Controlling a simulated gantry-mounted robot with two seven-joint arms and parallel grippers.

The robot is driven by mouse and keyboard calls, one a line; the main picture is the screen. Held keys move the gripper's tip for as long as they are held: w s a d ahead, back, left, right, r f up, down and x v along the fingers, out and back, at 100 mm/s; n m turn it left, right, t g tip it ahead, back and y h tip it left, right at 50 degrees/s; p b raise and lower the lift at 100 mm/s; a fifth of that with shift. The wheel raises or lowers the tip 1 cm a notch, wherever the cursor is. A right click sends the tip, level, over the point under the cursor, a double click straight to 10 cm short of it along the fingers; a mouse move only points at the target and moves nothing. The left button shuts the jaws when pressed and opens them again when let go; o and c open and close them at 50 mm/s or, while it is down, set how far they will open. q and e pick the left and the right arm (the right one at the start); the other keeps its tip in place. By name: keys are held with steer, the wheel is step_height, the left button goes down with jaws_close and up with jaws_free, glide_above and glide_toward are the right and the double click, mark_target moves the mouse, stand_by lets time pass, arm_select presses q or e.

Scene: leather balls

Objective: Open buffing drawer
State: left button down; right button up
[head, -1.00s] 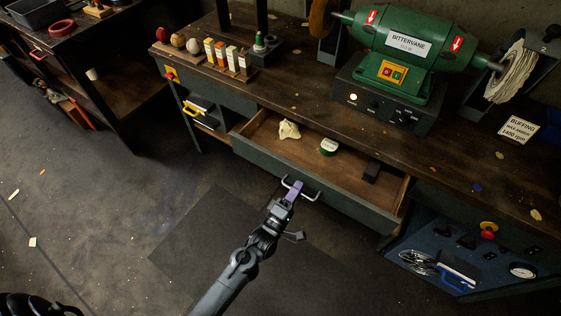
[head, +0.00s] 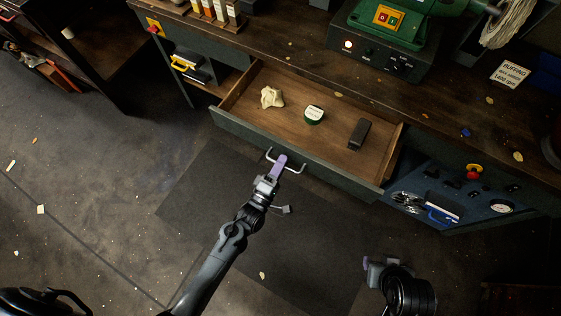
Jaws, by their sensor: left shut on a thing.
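The buffing drawer (head: 300,164) is pulled well out from under the bench, and its wooden inside is in plain view. Inside lie a crumpled cream cloth (head: 271,97), a round green tin with a pale lid (head: 314,115) and a dark block (head: 359,133). My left gripper (head: 281,160) is shut on the light metal drawer handle (head: 297,171) at the middle of the drawer front. My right gripper (head: 372,268) shows at the lower right, apart from the drawer. Its fingers are too unclear to tell open from shut.
The bench top (head: 300,60) carries a green buffing machine (head: 395,22) and a buffing sign (head: 510,74). A blue tool panel (head: 455,195) with a red knob is right of the drawer. A dark mat (head: 225,190) lies on open floor in front.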

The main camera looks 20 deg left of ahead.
arm_select(q)
steer(key=c, duration=1.3)
jaws_free()
steer(key=p+v, duration=0.1)
steer(key=v, duration=0.9)
steer(key=shift+s+p, duration=0.4)
steer(key=shift+a, duration=0.1)
